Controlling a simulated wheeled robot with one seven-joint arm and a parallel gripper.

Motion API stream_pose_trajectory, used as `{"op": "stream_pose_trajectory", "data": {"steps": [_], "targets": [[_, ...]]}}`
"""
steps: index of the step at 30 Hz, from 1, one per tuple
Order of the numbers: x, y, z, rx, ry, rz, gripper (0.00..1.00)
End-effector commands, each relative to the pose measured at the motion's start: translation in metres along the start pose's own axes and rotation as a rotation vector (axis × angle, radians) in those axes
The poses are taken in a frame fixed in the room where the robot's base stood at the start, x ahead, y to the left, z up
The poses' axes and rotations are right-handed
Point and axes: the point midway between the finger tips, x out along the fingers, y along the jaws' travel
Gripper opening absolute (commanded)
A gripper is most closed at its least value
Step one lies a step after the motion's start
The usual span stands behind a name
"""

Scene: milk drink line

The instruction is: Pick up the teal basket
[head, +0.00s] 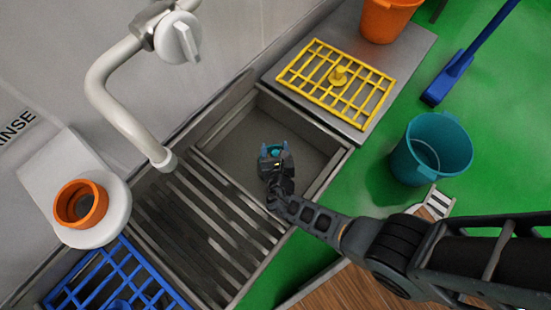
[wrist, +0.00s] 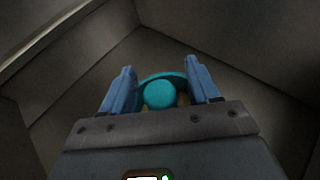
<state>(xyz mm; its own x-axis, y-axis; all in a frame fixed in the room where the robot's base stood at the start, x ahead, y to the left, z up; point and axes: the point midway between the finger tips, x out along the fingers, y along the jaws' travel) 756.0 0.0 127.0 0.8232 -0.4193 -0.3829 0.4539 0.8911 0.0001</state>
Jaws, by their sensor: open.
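A teal rounded piece (wrist: 160,95), with a teal rim behind it, sits low in the sink basin in the wrist view. I take it for the teal basket, though most of it is hidden behind my gripper. My gripper (wrist: 160,72) is open, with one blue finger on each side of the teal piece. I cannot tell whether the fingers touch it. In the head view my gripper (head: 274,147) reaches down into the basin, and only a little teal shows between its fingers.
Steel basin walls (head: 318,128) surround my gripper. A yellow rack (head: 300,68) lies on the counter behind. A blue rack (head: 95,275) lies front left beside slats (head: 205,225). A white faucet (head: 105,85) overhangs the slats. A teal bucket (head: 400,160) stands on the green floor.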

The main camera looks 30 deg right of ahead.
Motion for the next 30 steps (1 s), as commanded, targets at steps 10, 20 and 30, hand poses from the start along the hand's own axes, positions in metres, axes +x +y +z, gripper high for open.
{"op": "stream_pose_trajectory", "data": {"steps": [10,20,30], "targets": [[-0.0005,0.0001,0.0005,0.000,0.000,0.000,0.39],[-0.0005,0.0002,0.0004,0.000,0.000,0.000,0.07],[-0.0005,0.0003,0.0007,0.000,-0.001,0.000,0.00]]}}
